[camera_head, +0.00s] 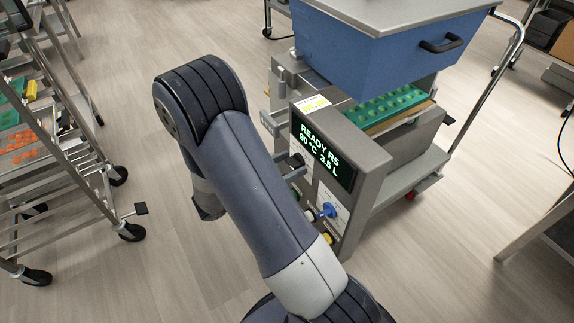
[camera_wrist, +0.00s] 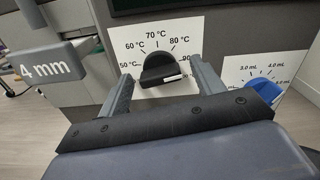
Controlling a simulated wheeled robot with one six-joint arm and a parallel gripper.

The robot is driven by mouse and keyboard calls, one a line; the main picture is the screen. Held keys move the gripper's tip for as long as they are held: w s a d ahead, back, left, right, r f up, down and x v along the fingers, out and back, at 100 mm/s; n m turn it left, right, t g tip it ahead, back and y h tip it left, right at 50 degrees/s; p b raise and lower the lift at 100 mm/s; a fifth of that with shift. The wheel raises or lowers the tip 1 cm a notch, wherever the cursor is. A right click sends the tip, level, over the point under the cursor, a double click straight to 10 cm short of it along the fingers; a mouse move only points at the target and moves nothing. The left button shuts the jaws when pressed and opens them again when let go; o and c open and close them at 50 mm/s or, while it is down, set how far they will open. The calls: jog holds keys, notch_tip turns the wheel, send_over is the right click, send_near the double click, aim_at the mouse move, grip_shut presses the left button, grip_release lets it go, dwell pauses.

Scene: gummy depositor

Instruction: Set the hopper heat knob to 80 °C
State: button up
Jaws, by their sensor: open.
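A white mark on the knob's lower right points toward the 90 °C side. My gripper (camera_wrist: 160,72) is open, with one finger on each side of the knob; I cannot tell whether either touches it. In the head view my arm hides the knob. The display (camera_head: 322,150) there reads "READY R5", "90 °C 3.5 L".
A blue volume knob (camera_wrist: 265,90) with an mL scale sits right of the heat knob. A "4 mm" tag (camera_wrist: 52,68) juts out at left. The blue hopper (camera_head: 390,45) stands above a green mould tray (camera_head: 385,108). A wheeled rack (camera_head: 75,190) stands at left; floor between is clear.

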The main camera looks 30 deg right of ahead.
jog(key=shift+c, duration=0.3)
jog(key=c, duration=0.9)
jog(key=shift+r+n+p, duration=0.15)
jog(key=shift+n+p, duration=0.15)
jog(key=shift+p, duration=0.25)
jog(key=shift+r+n+p, duration=0.1)
jog(key=shift+n+p, duration=0.4)
jog(key=shift+p, duration=0.4)
jog(key=shift+n+p, duration=0.8)
jog(key=shift+p, duration=0.25)
jog(key=n+p, duration=0.4)
jog(key=shift+f, duration=0.2)
jog(key=shift+n, duration=0.4)
